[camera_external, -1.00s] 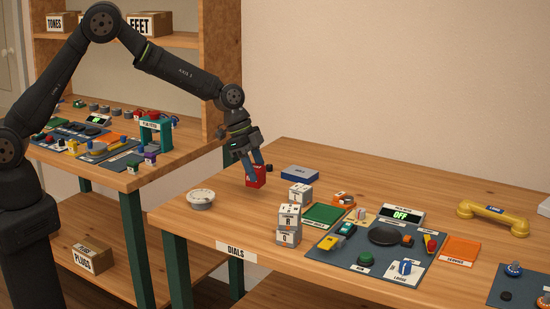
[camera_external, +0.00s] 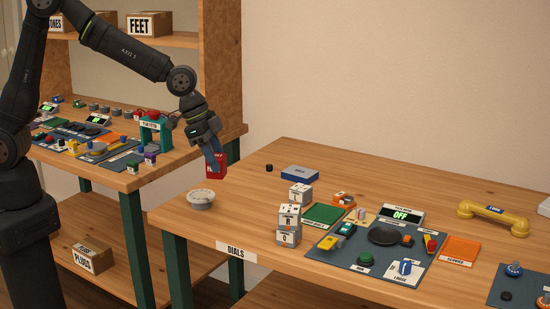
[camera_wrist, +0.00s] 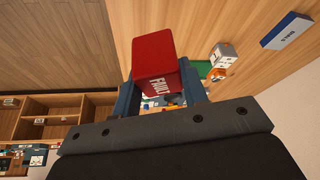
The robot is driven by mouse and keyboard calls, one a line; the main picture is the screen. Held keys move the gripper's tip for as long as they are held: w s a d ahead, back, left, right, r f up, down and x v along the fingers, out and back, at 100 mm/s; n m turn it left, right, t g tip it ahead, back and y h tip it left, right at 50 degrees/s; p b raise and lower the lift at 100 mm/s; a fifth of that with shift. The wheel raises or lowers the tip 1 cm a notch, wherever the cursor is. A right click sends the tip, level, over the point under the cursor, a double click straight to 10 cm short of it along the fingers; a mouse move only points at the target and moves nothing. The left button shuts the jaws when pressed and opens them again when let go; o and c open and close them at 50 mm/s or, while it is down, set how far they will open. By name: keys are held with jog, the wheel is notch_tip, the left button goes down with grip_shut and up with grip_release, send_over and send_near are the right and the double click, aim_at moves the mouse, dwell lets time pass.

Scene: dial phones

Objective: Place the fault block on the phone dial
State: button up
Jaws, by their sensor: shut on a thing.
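My gripper (camera_external: 214,158) is shut on the red fault block (camera_external: 215,168). It holds the block in the air above and a little to the right of the white phone dial (camera_external: 200,199), near the left end of the dials table. In the wrist view the fault block (camera_wrist: 155,62) sits between the two fingers, with the word FAULT readable on the face toward the camera. The dial lies flat on the table. I cannot make out the dial in the wrist view.
White lettered blocks (camera_external: 289,224) stand stacked to the right of the dial, with a blue box (camera_external: 300,174) behind them. A dark board (camera_external: 375,255) with several parts, a yellow handset (camera_external: 492,216) and an orange pad (camera_external: 461,250) lie further right. The wood around the dial is clear.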

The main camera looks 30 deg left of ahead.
jog(key=s+a+r+n+t, duration=0.2)
jog(key=s+a+n, duration=0.2)
jog(key=s+a, duration=0.25)
jog(key=n+y, duration=0.1)
send_near(209, 194)
jog(key=shift+w+d+r, duration=0.25)
jog(key=shift+w+d, duration=0.3)
jog(key=shift+w, duration=0.1)
jog(key=shift+f, duration=2.05)
jog(key=shift+f, duration=0.15)
jog(key=o, duration=1)
